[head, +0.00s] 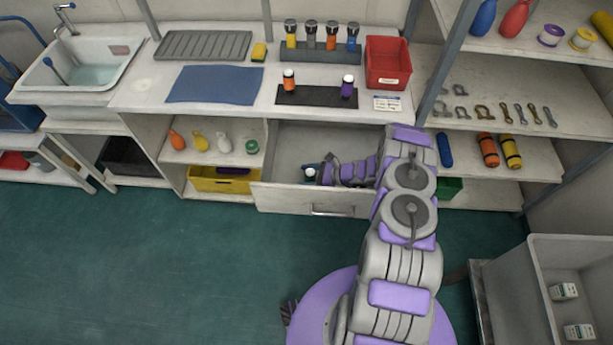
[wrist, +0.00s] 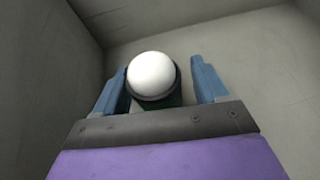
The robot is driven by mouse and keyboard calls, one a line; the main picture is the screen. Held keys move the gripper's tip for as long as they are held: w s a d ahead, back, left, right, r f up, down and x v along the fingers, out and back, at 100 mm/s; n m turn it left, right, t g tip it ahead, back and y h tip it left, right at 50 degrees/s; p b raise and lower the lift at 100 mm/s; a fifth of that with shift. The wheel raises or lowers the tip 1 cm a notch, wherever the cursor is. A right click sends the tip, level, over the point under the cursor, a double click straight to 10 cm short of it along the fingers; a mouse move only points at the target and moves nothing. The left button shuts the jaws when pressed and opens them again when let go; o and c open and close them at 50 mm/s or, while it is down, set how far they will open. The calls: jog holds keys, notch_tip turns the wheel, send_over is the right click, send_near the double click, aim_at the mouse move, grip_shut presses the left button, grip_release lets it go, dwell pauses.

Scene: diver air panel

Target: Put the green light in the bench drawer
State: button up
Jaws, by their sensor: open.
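The green light (wrist: 155,78) is inside the open bench drawer (head: 300,201), with its white dome toward my wrist camera and a dark rim and bit of green body below. It also shows small in the head view (head: 310,173), partly hidden by my gripper. My gripper (wrist: 160,65) reaches into the drawer, its blue fingers open on either side of the light. A gap shows beside the right finger; the left finger is close to the light, and contact there is unclear. Whether the light rests on the drawer floor cannot be told.
An orange light (head: 289,80) and a purple light (head: 347,86) stand on a dark mat (head: 318,97) on the bench. Several lights stand in a rack (head: 320,52) behind. A red bin (head: 387,62) is at right. The drawer walls are close around my gripper; the drawer is otherwise largely empty.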

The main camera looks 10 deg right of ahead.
jog(key=shift+d+r, duration=0.15)
jog(key=shift+r, duration=0.05)
jog(key=p+v, duration=0.1)
jog(key=v, duration=0.6)
jog(key=shift+s+r, duration=0.1)
jog(key=s+a+r+n+g, duration=0.25)
jog(key=a+r+n, duration=0.25)
jog(key=r, duration=0.6)
jog(key=s+a+r+n+g, duration=0.2)
jog(key=a+r+n+g, duration=0.25)
jog(key=r, duration=0.65)
jog(key=s+a+r+n+g+h, duration=0.1)
jog(key=s+a+r+n+h, duration=0.15)
jog(key=s+r, duration=0.3)
jog(key=s+a+r+n+g+h, duration=0.1)
jog(key=s+a+r+n+h, duration=0.15)
jog(key=s+r, duration=0.35)
jog(key=s+d+r+n+h, duration=0.2)
jog(key=s+r, duration=0.1)
jog(key=s, duration=0.4)
jog(key=s+d+r+n+t+h, duration=0.1)
jog(key=s+d+r+n+h, duration=0.1)
jog(key=s, duration=0.5)
jog(key=s+d+r+n+h, duration=0.3)
jog(key=s+r+n, duration=0.1)
jog(key=s, duration=0.3)
jog(key=shift+s, duration=0.35)
